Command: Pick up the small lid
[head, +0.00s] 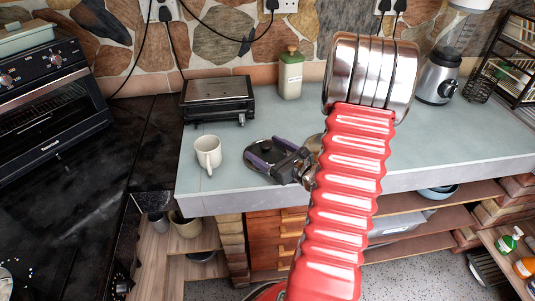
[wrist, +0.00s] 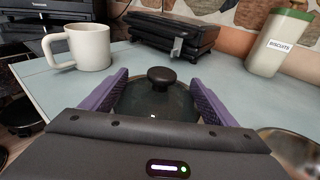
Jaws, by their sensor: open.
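The small lid is dark glass with a black knob and lies on the pale counter (head: 345,178). In the wrist view the lid (wrist: 150,103) shows between my purple fingers, its near part hidden by my gripper body. My gripper (wrist: 159,80) is open, one finger on each side of the lid. I cannot tell whether the fingers touch its rim. In the head view my gripper (head: 260,153) is low over the counter, and the lid (head: 285,146) is partly covered by it.
A white mug (head: 208,153) stands left of my gripper. A black grill (head: 217,98) and a biscuit jar (head: 290,73) stand behind. A shiny round metal thing (wrist: 290,148) lies close on the right. A blender (head: 440,75) stands far right. The counter's front edge is near.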

